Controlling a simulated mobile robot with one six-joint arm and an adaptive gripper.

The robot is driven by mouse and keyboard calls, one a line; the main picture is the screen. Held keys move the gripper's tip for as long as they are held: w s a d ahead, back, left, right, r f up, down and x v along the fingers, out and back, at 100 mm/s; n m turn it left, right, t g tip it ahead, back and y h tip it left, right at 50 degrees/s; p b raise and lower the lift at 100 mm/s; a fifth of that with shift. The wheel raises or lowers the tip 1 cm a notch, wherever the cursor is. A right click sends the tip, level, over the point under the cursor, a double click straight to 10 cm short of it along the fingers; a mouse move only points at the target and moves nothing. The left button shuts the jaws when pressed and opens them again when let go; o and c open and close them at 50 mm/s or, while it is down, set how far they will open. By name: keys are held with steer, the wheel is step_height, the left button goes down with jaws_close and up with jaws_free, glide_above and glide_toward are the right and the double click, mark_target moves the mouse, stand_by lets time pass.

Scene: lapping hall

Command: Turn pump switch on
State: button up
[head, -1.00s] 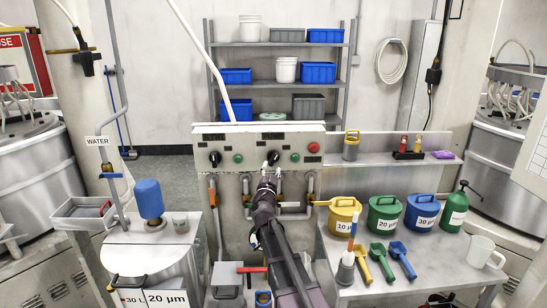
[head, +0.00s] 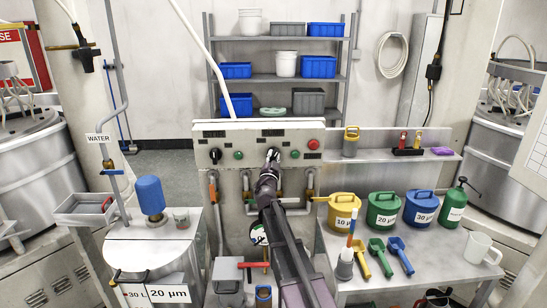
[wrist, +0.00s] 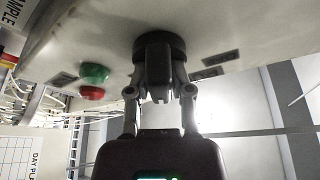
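The control panel (head: 256,143) stands in the middle of the head view. It carries a black rotary switch on its left (head: 215,155) and another near its centre, which my gripper (head: 273,153) mostly hides. In the wrist view the centre switch (wrist: 158,45) is a round black knob with a raised bar handle. My gripper's fingers (wrist: 159,80) lie on both sides of that bar and look closed on it. The bar points straight toward the gripper's palm in the wrist picture. The small panel labels cannot be read, so I cannot tell which switch is the pump's.
A green button (head: 295,154) and a red button (head: 313,144) sit right of the held switch. Another green button (head: 238,155) is to its left. Pipes with lever valves run below the panel. Yellow (head: 343,212), green and blue cans stand on the right table.

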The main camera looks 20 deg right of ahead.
jaws_close()
steer(key=shift+m+g+h, duration=0.3)
steer(key=shift+m, duration=0.3)
steer(key=shift+r+m+g+h+p, duration=0.1)
steer(key=shift+m+g+h+p, duration=0.4)
steer(key=shift+m, duration=0.7)
steer(key=shift+m+g+p, duration=0.7)
steer(key=shift+m+p, duration=0.2)
steer(key=shift+m, duration=1.2)
steer(key=o, duration=0.7)
jaws_free()
steer(key=shift+o, duration=0.2)
